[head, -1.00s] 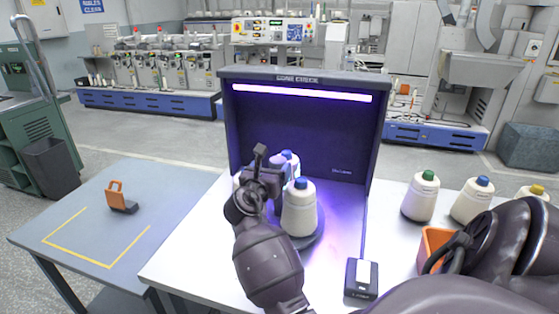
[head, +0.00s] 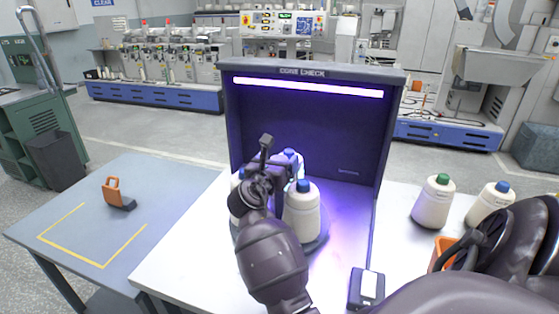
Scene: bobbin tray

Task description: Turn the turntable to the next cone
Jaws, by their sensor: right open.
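The turntable (head: 322,238) is a dark disc inside the purple-lit cone-check booth (head: 345,150), largely hidden by cones and my arm. A white cone with a blue tip (head: 302,215) stands upright on its front right. Another blue-tipped cone (head: 289,155) shows behind, and a third pale cone (head: 236,182) is partly hidden at the left. My right gripper (head: 284,168) is open among the cones, above the disc. Its fingertips are partly hidden, and I cannot tell whether it touches a cone. My left gripper is not in view.
A small dark box with a white top (head: 367,287) lies in front. The left table holds an orange-handled tool (head: 114,192) and a yellow outline.

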